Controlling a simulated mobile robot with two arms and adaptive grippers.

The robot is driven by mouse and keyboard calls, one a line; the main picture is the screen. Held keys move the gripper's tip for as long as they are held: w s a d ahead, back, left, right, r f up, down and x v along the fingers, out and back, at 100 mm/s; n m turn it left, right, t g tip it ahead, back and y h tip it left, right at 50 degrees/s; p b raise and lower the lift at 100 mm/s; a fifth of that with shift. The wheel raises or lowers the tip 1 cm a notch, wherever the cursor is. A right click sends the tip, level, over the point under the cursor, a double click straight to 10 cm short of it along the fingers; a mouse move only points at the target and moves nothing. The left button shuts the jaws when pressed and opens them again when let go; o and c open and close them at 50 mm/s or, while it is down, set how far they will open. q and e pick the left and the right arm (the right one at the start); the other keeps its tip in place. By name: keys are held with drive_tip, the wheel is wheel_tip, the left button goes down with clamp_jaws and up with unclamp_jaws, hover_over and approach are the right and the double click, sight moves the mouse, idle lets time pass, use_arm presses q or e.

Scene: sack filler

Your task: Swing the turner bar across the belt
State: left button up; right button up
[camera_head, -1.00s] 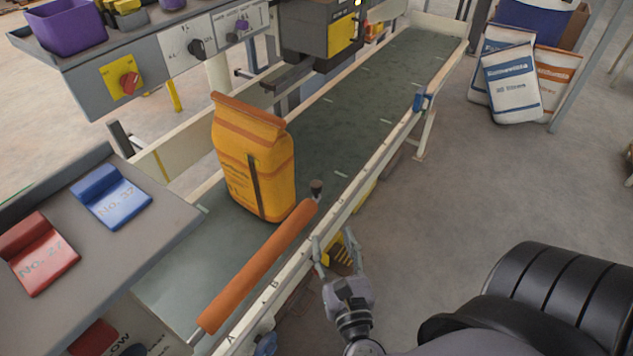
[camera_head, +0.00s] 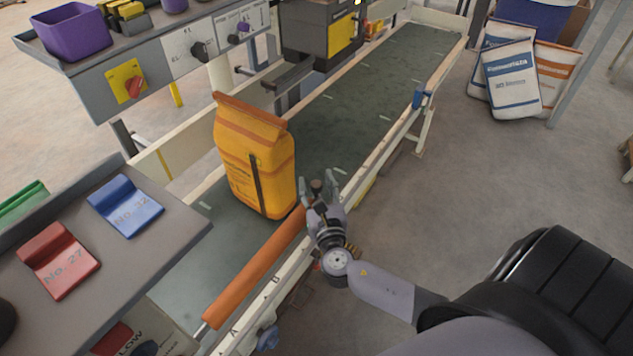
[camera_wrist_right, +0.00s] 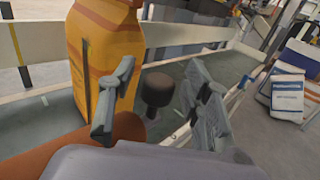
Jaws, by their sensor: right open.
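The turner bar (camera_head: 257,268) is an orange roller lying along the near side of the belt (camera_head: 350,115). A dark knob (camera_head: 316,185) stands at its far end. My right gripper (camera_head: 319,181) is open at that end, its fingers either side of the knob in the head view. In the right wrist view the knob (camera_wrist_right: 157,92) shows between the open fingers (camera_wrist_right: 160,100), with no grip on it. An orange sack (camera_head: 256,160) stands upright on the belt just beyond the bar. My left gripper is not in view.
A control panel (camera_head: 200,50) with knobs and a purple bin (camera_head: 70,32) overhangs the belt's far side. A grey shelf with red (camera_head: 60,262) and blue (camera_head: 126,206) blocks is at left. White sacks (camera_head: 512,80) stand on the floor at right.

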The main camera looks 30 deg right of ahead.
drive_tip(key=shift+w, duration=0.15)
drive_tip(key=shift+c, duration=0.2)
clamp_jaws()
idle(0.3)
idle(0.4)
